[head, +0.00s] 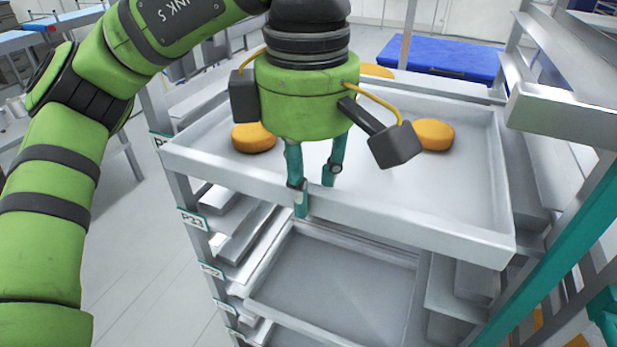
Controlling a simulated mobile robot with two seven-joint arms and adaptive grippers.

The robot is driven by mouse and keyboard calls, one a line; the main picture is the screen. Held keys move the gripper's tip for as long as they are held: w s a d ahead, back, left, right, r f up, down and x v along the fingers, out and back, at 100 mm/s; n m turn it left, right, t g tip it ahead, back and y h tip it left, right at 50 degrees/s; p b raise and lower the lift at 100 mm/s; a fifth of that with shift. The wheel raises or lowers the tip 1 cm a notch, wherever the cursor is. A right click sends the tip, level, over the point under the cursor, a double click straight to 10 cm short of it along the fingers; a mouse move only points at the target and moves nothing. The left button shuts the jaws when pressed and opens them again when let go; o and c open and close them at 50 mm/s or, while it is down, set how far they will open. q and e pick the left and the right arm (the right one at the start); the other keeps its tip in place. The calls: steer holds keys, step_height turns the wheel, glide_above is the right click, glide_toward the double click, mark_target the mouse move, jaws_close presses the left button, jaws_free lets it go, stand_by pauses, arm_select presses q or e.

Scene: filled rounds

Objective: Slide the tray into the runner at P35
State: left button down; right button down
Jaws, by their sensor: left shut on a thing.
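The tray (430,237) is a pale grey, shallow pan near the top of a metal rack. My right gripper does not clearly show.
Lower in the rack is another grey tray (330,285), which looks empty. Rack posts stand close on both sides, with a teal bar (550,250) at right. A blue-topped table (440,58) stands behind. Pale open floor (130,240) lies at left.

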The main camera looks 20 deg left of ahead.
arm_select(q)
steer(key=shift+f+b, duration=0.45)
steer(key=shift+f, duration=0.1)
steer(key=c, duration=1)
jaws_free()
steer(key=shift+s, duration=0.1)
step_height(320, 180, up, 12)
steer(key=shift+s+r, duration=0.1)
